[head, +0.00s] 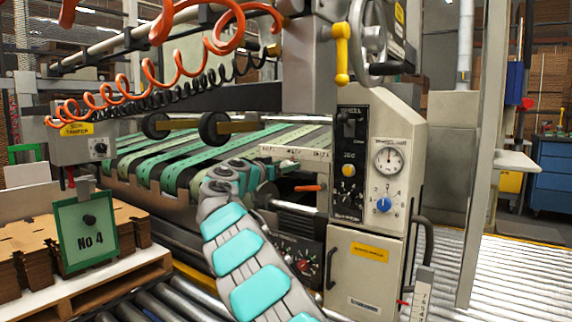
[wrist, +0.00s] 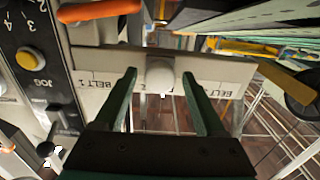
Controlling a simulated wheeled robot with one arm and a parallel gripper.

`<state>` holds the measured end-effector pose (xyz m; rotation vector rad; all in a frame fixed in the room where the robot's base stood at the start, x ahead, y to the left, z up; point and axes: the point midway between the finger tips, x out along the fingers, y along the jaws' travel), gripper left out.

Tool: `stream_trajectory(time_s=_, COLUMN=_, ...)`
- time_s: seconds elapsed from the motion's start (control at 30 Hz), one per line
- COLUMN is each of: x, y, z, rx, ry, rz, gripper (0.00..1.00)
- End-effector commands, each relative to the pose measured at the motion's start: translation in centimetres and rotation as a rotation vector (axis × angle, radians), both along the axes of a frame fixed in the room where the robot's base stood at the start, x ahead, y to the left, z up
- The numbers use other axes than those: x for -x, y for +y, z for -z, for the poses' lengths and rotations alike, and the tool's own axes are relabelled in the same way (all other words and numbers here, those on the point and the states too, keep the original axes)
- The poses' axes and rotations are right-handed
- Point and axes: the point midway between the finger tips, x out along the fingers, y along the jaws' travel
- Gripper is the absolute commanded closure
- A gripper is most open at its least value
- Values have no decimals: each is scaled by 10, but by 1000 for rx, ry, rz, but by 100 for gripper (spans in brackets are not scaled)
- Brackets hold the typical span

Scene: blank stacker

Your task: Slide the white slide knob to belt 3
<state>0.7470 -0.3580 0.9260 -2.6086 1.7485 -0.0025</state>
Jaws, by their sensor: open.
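The white slide knob (wrist: 160,77) is a small round knob on a pale labelled rail (wrist: 110,60) in the wrist view. The rail reads "BELT 1" at its left and "BELT" with an unclear number at its right; the knob sits between these two labels. My gripper (wrist: 159,73) is open, with one dark green finger on each side of the knob. Gaps show between the knob and both fingers. In the head view the labelled rail (head: 293,153) lies at the end of the green belts, and my teal arm hides part of that area; I cannot make out the knob there.
An orange lever (wrist: 98,10) is close above the rail at left. A control panel with a yellow jog button (wrist: 30,58) stands left of the gripper. A dark roller wheel (wrist: 302,88) is at right. In the head view, the beige cabinet (head: 368,260) is right of my arm.

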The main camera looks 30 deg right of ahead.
Motion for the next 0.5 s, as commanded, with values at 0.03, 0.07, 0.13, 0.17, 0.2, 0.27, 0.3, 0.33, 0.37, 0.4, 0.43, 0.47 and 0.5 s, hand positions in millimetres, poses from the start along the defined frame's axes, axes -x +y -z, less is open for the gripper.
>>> stream_trajectory(time_s=0.03, x=-1, y=-4, z=0, rx=-1, ry=0, rz=0, gripper=28)
stream_trajectory(time_s=0.07, x=-2, y=-5, z=0, rx=-1, ry=0, rz=1, gripper=28)
stream_trajectory(time_s=0.13, x=-3, y=-8, z=1, rx=-1, ry=1, rz=1, gripper=28)
stream_trajectory(time_s=0.17, x=-3, y=-8, z=1, rx=-1, ry=1, rz=1, gripper=28)
stream_trajectory(time_s=0.2, x=-3, y=-9, z=1, rx=-1, ry=3, rz=2, gripper=28)
stream_trajectory(time_s=0.27, x=-3, y=-10, z=2, rx=0, ry=2, rz=2, gripper=28)
stream_trajectory(time_s=0.3, x=-3, y=-10, z=2, rx=0, ry=2, rz=2, gripper=28)
stream_trajectory(time_s=0.33, x=-3, y=-9, z=2, rx=0, ry=2, rz=2, gripper=28)
stream_trajectory(time_s=0.37, x=-3, y=-9, z=1, rx=0, ry=2, rz=2, gripper=28)
stream_trajectory(time_s=0.4, x=-3, y=-9, z=1, rx=0, ry=2, rz=2, gripper=28)
stream_trajectory(time_s=0.43, x=-3, y=-9, z=1, rx=0, ry=2, rz=2, gripper=28)
stream_trajectory(time_s=0.47, x=-3, y=-9, z=1, rx=0, ry=2, rz=2, gripper=28)
stream_trajectory(time_s=0.5, x=-3, y=-9, z=1, rx=0, ry=2, rz=2, gripper=32)
